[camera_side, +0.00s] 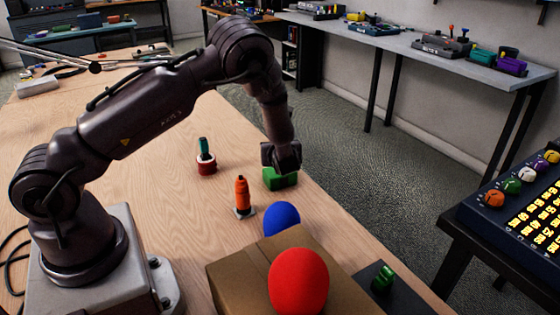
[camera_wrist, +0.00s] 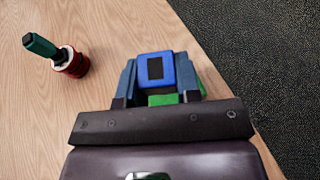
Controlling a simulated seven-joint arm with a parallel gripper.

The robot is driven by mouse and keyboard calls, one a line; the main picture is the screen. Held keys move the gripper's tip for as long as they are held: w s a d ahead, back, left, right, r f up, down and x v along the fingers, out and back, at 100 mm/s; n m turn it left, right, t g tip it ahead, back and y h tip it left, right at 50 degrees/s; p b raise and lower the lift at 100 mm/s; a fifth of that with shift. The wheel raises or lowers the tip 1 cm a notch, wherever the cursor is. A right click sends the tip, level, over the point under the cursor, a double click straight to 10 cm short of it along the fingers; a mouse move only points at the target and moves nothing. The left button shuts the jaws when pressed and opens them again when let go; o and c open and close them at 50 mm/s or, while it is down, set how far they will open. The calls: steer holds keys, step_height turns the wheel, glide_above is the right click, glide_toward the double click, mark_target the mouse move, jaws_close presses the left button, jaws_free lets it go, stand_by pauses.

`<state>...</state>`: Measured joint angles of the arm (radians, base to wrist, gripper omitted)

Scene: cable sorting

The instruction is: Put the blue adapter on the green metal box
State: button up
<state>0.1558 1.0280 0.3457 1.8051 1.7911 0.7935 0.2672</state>
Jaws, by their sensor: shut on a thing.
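My gripper (camera_side: 281,160) points down just over the green metal box (camera_side: 279,179), which sits near the right edge of the wooden table. In the wrist view my gripper (camera_wrist: 160,82) is shut on the blue adapter (camera_wrist: 144,62), a small blue block with a dark rectangular face. The green box (camera_wrist: 163,99) shows partly below and beside the adapter, mostly hidden by it and the fingers. The adapter cannot be made out in the side view. I cannot tell whether it touches the box.
A red round piece holding a green-handled item (camera_side: 206,158) stands left of the box. An orange tool (camera_side: 242,194) stands nearer the camera. The table's right edge is close.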

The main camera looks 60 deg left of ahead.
steer(key=shift+w+a+f, duration=0.15)
steer(key=shift+w+f, duration=0.1)
steer(key=shift+f, duration=0.05)
steer(key=shift+w+f, duration=0.15)
steer(key=shift+f, duration=0.75)
steer(key=shift+w+f, duration=0.1)
steer(key=shift+f, duration=0.8)
steer(key=shift+f, duration=0.1)
steer(key=o, duration=0.9)
